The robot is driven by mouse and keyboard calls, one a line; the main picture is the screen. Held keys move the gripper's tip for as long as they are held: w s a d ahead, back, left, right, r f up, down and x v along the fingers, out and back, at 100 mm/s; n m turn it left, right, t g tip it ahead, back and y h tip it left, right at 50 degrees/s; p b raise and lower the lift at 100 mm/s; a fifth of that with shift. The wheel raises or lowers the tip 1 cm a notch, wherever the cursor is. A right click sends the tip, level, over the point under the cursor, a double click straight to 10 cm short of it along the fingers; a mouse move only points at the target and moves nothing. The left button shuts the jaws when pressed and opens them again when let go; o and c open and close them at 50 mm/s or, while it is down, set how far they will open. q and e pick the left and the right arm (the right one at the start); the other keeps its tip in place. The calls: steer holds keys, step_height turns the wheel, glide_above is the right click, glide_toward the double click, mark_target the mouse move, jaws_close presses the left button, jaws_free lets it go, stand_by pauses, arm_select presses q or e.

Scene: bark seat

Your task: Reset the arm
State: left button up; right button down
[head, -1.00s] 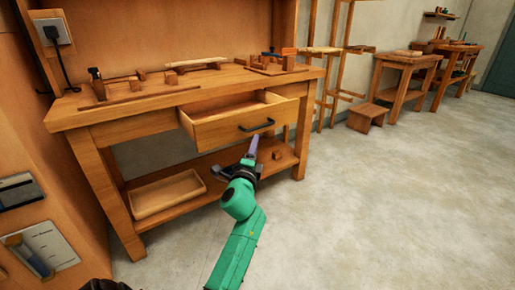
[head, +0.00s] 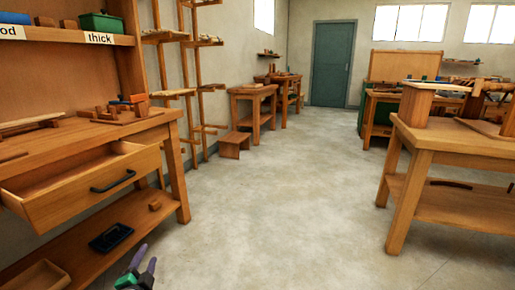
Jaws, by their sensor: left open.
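My left gripper (head: 147,257) shows at the bottom edge, left of centre, with its fingers spread apart and nothing between them. It is low, in front of the workbench's lower shelf (head: 75,255). The rest of my left arm is out of the frame. The workbench's wooden drawer (head: 75,195) with a black handle (head: 113,181) is pulled open, above and left of the gripper. My right gripper is not in view.
A black tray (head: 111,238), a small wooden block (head: 155,206) and a wooden tray (head: 40,276) lie on the lower shelf. Another workbench (head: 425,157) stands at right. The concrete floor (head: 280,215) between is clear, towards a green door (head: 332,63).

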arm_select(q)
steer(key=s+d+f+n+g+h, duration=0.45)
steer(key=s+d+f, duration=0.5)
steer(key=d, duration=0.25)
steer(key=s+d+f+n+g+h, duration=0.3)
steer(key=s+d+f+n+h, duration=0.15)
steer(key=s+d+f, duration=0.55)
steer(key=s+a+r+g+y+p, duration=0.1)
steer(key=s+a+g+y+p, duration=0.1)
steer(key=s+a+p, duration=0.5)
steer(key=s+a+r+g+y+p, duration=0.2)
steer(key=s+a+g+p, duration=0.3)
steer(key=s+p, duration=1)
steer(key=a+y+p, duration=0.1)
steer(key=a+p, duration=0.2)
steer(key=p, duration=0.8)
steer(key=shift+s+a+r+m+p, duration=0.2)
steer(key=shift+s+m+p, duration=0.15)
steer(key=shift+m+p, duration=0.05)
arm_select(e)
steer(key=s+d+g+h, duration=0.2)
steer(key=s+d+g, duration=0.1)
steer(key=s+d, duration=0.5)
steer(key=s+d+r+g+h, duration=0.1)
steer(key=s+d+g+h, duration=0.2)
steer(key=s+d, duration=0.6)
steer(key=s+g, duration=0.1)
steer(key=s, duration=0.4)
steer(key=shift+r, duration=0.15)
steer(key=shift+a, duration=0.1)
